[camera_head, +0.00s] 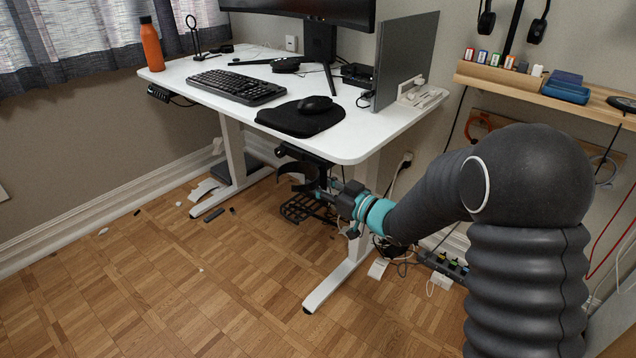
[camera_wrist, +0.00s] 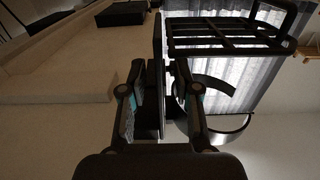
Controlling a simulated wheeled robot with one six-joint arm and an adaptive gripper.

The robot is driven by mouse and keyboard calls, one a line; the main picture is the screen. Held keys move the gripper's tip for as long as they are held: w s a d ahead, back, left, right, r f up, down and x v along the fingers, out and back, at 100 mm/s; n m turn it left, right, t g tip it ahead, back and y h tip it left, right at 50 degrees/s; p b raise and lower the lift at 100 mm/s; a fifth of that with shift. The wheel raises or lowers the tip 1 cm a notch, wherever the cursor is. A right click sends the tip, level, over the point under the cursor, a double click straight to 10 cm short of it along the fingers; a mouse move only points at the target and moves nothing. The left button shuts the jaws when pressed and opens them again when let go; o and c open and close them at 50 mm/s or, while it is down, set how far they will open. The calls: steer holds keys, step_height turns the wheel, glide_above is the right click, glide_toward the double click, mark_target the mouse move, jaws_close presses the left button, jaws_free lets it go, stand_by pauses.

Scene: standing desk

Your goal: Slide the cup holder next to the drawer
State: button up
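The cup holder (camera_head: 284,170) is a black open ring on a dark mount below the white desk's front edge, near the right leg. Its curved bands show at the right of the wrist view (camera_wrist: 232,134). My gripper (camera_head: 328,190) is at the right side of the cup holder. In the wrist view my gripper (camera_wrist: 160,78) has its fingers on both sides of a thin black upright part, which looks like the holder's mount, and appears shut on it. A dark box (camera_wrist: 122,14) under the desk may be the drawer; I cannot tell for sure.
A black wire basket (camera_head: 300,209) is below the holder, with its bars at the top of the wrist view (camera_wrist: 225,35). The white desk (camera_head: 355,140) has its right leg (camera_head: 335,284) close to my arm. Cables and a power strip (camera_head: 443,265) lie at right. The left floor is mostly clear.

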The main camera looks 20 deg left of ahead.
steer(key=shift+w+a, duration=0.1)
steer(key=shift+a, duration=0.2)
jaws_close()
